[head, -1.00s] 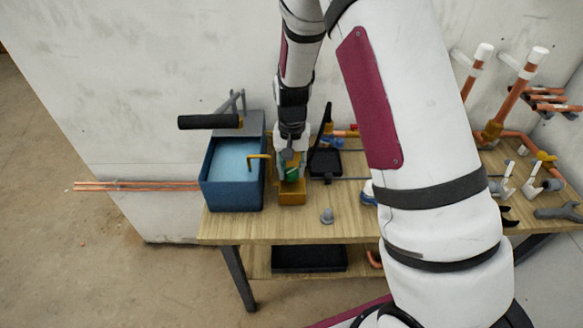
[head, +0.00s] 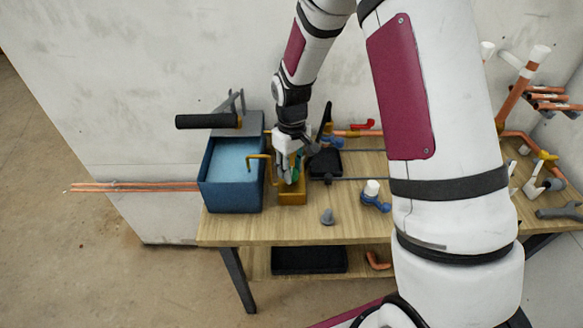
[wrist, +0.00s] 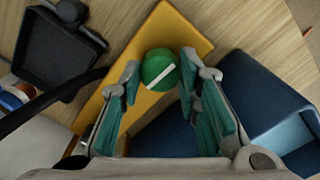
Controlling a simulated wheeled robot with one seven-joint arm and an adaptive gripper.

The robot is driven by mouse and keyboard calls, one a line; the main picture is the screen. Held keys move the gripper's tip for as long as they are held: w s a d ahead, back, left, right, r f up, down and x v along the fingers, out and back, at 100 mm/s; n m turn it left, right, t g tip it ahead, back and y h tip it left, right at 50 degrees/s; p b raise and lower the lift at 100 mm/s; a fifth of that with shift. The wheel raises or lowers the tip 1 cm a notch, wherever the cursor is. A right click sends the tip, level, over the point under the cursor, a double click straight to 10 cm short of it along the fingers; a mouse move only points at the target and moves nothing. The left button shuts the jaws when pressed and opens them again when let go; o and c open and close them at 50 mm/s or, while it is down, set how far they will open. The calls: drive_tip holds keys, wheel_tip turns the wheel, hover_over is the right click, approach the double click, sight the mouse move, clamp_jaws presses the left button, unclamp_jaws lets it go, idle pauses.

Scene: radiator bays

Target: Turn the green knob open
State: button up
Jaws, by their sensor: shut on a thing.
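The green knob (wrist: 158,66) is round with a white stripe across its top, running diagonally from lower left to upper right in the wrist view. It sits on a yellow-orange block (wrist: 182,40), which stands on the wooden bench beside the blue tank (head: 232,198). My gripper (wrist: 160,78) has its teal-padded fingers on either side of the knob and is shut on it. In the head view my gripper (head: 290,173) reaches down over the block (head: 291,199) and mostly hides the knob.
A black tray (wrist: 62,50) lies beside the block, with a dark curved strip near it. A yellow bent pipe (head: 256,157) stands at the tank's edge.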

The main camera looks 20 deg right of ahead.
drive_tip(key=shift+n, duration=0.6)
drive_tip(key=o, duration=1.2)
wheel_tip(320, 180, up, 12)
